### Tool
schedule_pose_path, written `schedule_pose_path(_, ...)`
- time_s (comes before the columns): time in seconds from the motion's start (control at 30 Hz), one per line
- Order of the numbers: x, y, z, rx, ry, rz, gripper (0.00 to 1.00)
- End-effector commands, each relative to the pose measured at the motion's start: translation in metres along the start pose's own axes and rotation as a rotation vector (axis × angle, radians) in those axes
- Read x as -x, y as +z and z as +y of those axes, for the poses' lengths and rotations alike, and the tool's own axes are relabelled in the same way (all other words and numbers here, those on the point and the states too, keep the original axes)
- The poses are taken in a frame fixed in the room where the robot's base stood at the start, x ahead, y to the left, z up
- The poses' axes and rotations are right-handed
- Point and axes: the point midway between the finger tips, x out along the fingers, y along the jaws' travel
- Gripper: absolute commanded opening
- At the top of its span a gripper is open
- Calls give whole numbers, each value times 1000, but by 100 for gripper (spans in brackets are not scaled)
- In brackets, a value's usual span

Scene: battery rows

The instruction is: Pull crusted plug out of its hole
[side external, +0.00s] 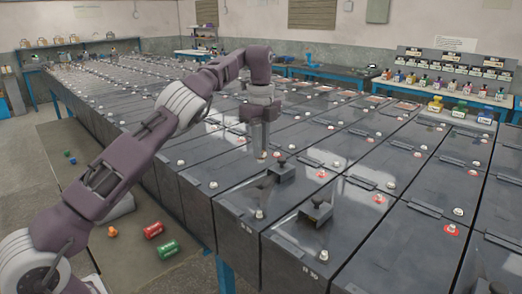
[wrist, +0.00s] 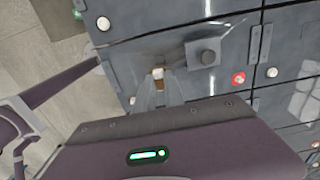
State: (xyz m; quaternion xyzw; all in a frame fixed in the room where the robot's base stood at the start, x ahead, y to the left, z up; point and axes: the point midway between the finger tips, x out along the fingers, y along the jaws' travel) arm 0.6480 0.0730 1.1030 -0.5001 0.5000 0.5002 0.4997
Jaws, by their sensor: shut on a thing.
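The crusted plug (wrist: 158,73) shows in the wrist view as a small pale cap with a brown patch beside it. My gripper (wrist: 159,84) is shut on it, with the fingertips at its sides. In the side view my gripper (side external: 262,148) points straight down over the far part of a dark battery top. The plug is small and mostly covered by the fingers there. Its hole is hidden, and I cannot tell whether the plug's lower end sits in it.
A dark block with a round knob (side external: 282,168) stands close to the gripper, also in the wrist view (wrist: 203,53). A second block (side external: 316,210) stands nearer the camera. White and red-ringed caps dot the battery rows. Red (side external: 153,229) and green (side external: 167,249) cans lie on the floor mat.

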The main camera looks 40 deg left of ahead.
Motion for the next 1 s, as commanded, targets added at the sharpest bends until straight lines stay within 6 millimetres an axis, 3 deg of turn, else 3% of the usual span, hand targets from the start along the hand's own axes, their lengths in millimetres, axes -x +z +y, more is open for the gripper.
schedule_pose_path(0.03, 0, 0, 0, 0, 0, 0, 11)
schedule_pose_path(0.1, 0, 0, 0, 0, 0, 0, 0)
schedule_pose_path(1.0, 12, 0, 0, -1, -1, -1, 0)
